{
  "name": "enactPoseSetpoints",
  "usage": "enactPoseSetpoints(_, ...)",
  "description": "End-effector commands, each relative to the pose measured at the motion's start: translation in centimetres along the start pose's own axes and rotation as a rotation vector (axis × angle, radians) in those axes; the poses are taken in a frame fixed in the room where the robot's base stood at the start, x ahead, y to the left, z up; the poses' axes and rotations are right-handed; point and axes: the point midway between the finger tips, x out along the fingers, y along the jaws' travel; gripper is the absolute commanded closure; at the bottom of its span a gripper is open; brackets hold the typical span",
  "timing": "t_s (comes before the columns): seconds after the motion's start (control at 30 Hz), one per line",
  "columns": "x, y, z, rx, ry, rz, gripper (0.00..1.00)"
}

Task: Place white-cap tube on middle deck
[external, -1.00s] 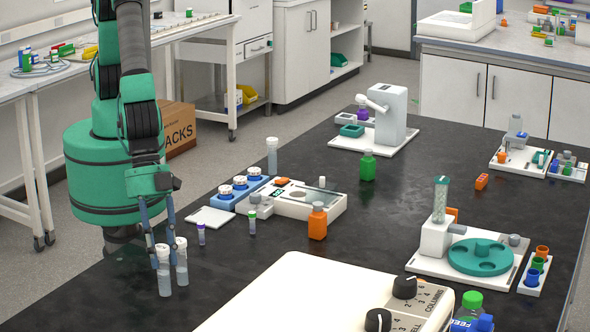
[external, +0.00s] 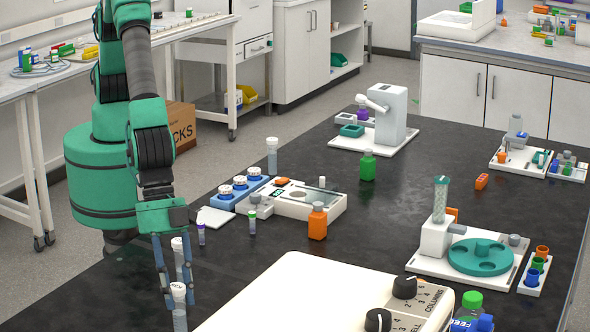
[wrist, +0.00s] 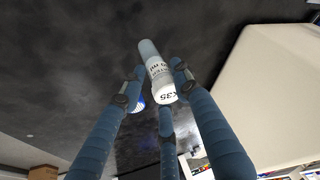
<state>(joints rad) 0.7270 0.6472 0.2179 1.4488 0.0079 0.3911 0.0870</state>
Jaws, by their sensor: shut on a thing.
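My gripper (external: 180,300) is shut on a clear tube with a white cap (external: 179,312), low over the near left part of the black bench. In the wrist view this tube (wrist: 157,68) is between the fingers and has printed lettering. Whether its base touches the bench is cut off by the frame edge. I cannot tell which surface is the middle deck; a white instrument with a flat deck (external: 300,209) is near the bench's middle.
A blue rack (external: 226,201) holds white-cap jars. An orange bottle (external: 317,222) and green bottle (external: 367,165) stand farther right. A large cream machine (external: 290,290) fills the near side.

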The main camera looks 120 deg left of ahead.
Motion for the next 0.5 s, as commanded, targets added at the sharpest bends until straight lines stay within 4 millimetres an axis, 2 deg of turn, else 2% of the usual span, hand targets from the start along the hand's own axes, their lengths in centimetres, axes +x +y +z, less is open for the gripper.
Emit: enactPoseSetpoints(0.5,0.59,-0.04,-0.28,0.000,-0.001,0.000,0.80)
